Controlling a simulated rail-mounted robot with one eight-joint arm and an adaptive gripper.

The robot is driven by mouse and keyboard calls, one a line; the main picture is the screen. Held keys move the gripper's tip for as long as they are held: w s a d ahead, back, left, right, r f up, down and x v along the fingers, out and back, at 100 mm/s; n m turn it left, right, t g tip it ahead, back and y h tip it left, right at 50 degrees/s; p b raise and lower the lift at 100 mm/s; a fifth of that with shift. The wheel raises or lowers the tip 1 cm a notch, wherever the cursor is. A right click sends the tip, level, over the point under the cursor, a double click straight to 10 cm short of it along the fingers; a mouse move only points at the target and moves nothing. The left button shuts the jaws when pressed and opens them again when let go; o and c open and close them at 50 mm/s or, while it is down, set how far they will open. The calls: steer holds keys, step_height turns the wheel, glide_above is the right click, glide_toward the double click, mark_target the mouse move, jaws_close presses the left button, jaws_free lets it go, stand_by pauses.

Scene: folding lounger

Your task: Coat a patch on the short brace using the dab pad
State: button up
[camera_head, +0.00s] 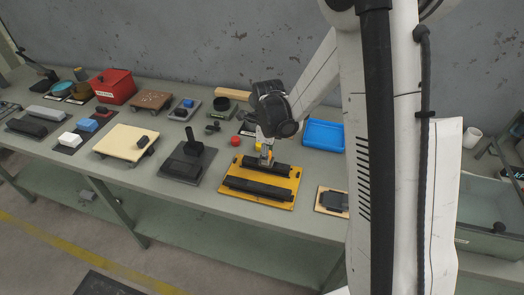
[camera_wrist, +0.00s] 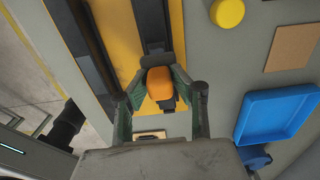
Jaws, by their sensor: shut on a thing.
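My gripper (camera_head: 265,157) reaches down over the yellow board (camera_head: 228,203). It is shut on an orange block, which I take to be the dab pad (camera_wrist: 160,82), held between both fingertips in the wrist view. Two dark bars lie side by side on the board. The shorter rear one, which looks like the short brace (camera_head: 281,170), is right beside the fingertips; it also shows in the wrist view (camera_wrist: 148,22). The longer bar (camera_head: 258,189) lies in front. The pad overlaps the shorter bar's near end in the wrist view; I cannot tell whether they touch.
A blue tray (camera_head: 323,134) stands behind to the right. A small board with a dark piece (camera_head: 332,201) lies to the right. A red round thing (camera_head: 235,141) is behind the yellow board. A dark block with an upright post (camera_head: 188,163) stands to the left.

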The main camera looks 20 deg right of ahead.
mark_target(256, 160)
steer(key=shift+w+a+r, duration=0.15)
steer(key=shift+w+a, duration=0.1)
steer(key=shift+w+a+b, duration=0.35)
steer(key=shift+w+a, duration=0.1)
steer(key=shift+a, duration=0.2)
steer(key=shift+w+a+b, duration=0.35)
steer(key=shift+w+a, duration=0.05)
steer(key=shift+a, duration=0.25)
steer(key=shift+w+a+r, duration=0.15)
steer(key=shift+a, duration=0.05)
step_height(256, 160, up, 8)
steer(key=p, duration=0.3)
steer(key=shift+f, duration=0.25)
